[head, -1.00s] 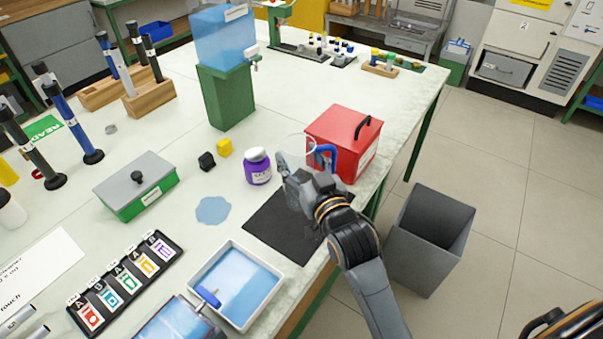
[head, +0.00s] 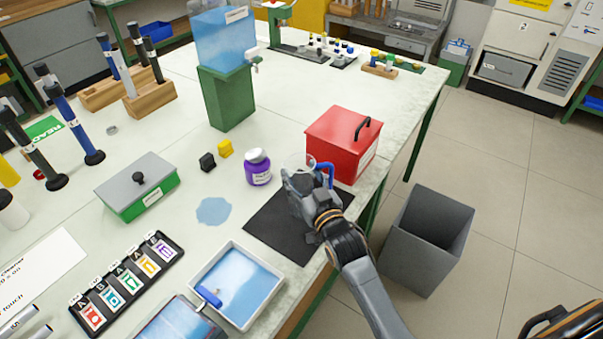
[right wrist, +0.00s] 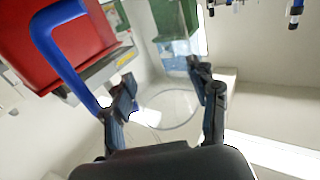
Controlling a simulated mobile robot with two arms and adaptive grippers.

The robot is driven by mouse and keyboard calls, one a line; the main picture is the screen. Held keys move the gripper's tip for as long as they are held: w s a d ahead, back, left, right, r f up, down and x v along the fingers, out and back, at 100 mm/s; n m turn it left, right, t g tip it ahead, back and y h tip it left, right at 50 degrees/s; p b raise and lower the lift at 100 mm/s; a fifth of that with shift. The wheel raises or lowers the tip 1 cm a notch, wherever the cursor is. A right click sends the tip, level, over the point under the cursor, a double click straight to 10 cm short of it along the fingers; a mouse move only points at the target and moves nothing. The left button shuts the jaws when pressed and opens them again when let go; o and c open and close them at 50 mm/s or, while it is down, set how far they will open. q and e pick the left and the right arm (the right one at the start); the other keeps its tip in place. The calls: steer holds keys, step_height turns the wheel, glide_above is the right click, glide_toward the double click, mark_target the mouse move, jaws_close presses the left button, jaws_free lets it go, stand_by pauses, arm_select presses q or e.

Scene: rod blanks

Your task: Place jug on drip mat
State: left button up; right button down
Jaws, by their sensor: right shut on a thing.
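The jug is clear with a blue handle (head: 328,172); in the head view its body is mostly hidden behind my right gripper (head: 300,183). In the right wrist view the jug's transparent body (right wrist: 172,105) is between the two fingers (right wrist: 165,98), with the blue handle at the left. My right gripper is shut on the jug. The drip mat (head: 272,226) is a black square at the table's right edge. The jug is over or at its far part; I cannot tell whether it touches. My left gripper is not in view.
A red box with a black handle (head: 340,140) stands just behind the jug. A purple-labelled jar (head: 258,168) is to the left. A tray of blue liquid (head: 275,280) lies in front of the mat. A grey bin (head: 428,240) stands on the floor at right.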

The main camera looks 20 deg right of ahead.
steer(key=shift+c, duration=1.9)
jaws_free()
steer(key=shift+f, duration=0.15)
steer(key=shift+r, duration=0.25)
steer(key=s+d+b, duration=0.1)
steer(key=s, duration=1.1)
steer(key=shift+b, duration=0.3)
steer(key=shift+d, duration=0.1)
